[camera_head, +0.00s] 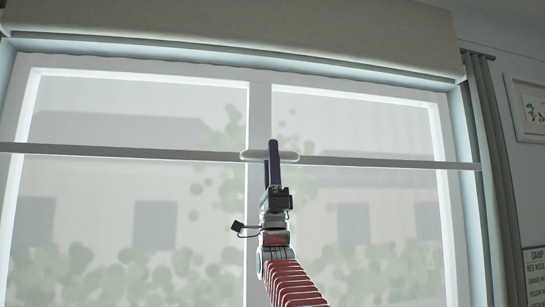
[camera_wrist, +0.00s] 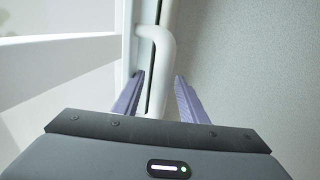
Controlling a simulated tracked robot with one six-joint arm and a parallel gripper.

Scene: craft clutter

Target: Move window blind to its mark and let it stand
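The window blind has a beige box or roll (camera_head: 240,35) across the top of the window. Its pale bottom bar (camera_head: 120,151) crosses the window at about mid-height, with a rounded white handle (camera_head: 289,156) at its middle. In the wrist view the white handle (camera_wrist: 168,52) runs down between the fingers. My gripper (camera_head: 272,160) is at the handle, its purple fingers pointing up. In the wrist view my gripper (camera_wrist: 160,98) is open around the handle, with a gap to the right finger. I cannot make out a mark.
A white window frame (camera_head: 259,110) has a central post behind my gripper. A grey curtain (camera_head: 487,120) hangs at the right. A framed picture (camera_head: 530,105) and a partly cut-off sign (camera_head: 537,275) are on the right wall. No obstacle shows between bar and box.

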